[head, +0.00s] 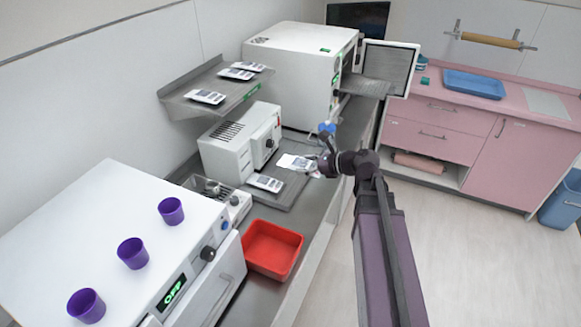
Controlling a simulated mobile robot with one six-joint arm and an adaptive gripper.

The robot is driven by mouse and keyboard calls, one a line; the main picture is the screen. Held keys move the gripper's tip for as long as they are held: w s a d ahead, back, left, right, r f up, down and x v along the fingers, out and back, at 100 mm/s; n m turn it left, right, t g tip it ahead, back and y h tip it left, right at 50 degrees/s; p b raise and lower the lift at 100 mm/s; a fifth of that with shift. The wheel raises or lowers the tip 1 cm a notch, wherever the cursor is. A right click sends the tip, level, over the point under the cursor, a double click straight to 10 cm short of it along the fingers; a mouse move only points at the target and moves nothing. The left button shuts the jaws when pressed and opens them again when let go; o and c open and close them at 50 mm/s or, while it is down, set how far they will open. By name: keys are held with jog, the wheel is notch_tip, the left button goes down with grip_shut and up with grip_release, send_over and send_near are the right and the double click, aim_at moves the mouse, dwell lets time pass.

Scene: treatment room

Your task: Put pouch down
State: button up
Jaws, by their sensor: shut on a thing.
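My gripper (316,167) is shut on a white and grey pouch (292,161), holding it by its right end. The held pouch is over a dark grey mat (287,192) on the counter, in front of a small white device (241,143). I cannot tell whether the pouch touches the mat or hangs just above it. Another pouch (265,183) lies flat on the mat, to the left of and nearer than the held one. Several more pouches (205,96) lie on the grey wall shelf (222,104).
A red tray (272,249) stands on the counter nearer than the mat. A white sterilizer with purple cups (132,252) on top is at the lower left. A larger white sterilizer (290,75) has its door (388,68) open at the back. Pink cabinets (520,150) stand at the right.

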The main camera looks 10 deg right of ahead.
jog(key=shift+d, duration=0.15)
jog(key=w+d+f+b, duration=1.2)
jog(key=w+f+b, duration=0.1)
jog(key=f+b, duration=0.1)
jog(key=shift+d, duration=0.15)
jog(key=w+a, duration=0.3)
jog(key=a, duration=0.1)
jog(key=w+a+f+b, duration=0.1)
jog(key=w+a, duration=0.2)
jog(key=a, duration=0.1)
jog(key=w+a, duration=0.3)
jog(key=a, duration=0.1)
jog(key=shift+w+a+f, duration=0.25)
jog(key=shift+w+a, duration=0.15)
jog(key=shift+b, duration=0.35)
jog(key=shift+f+b, duration=1.7)
jog(key=shift+f, duration=0.05)
jog(key=shift+f, duration=0.2)
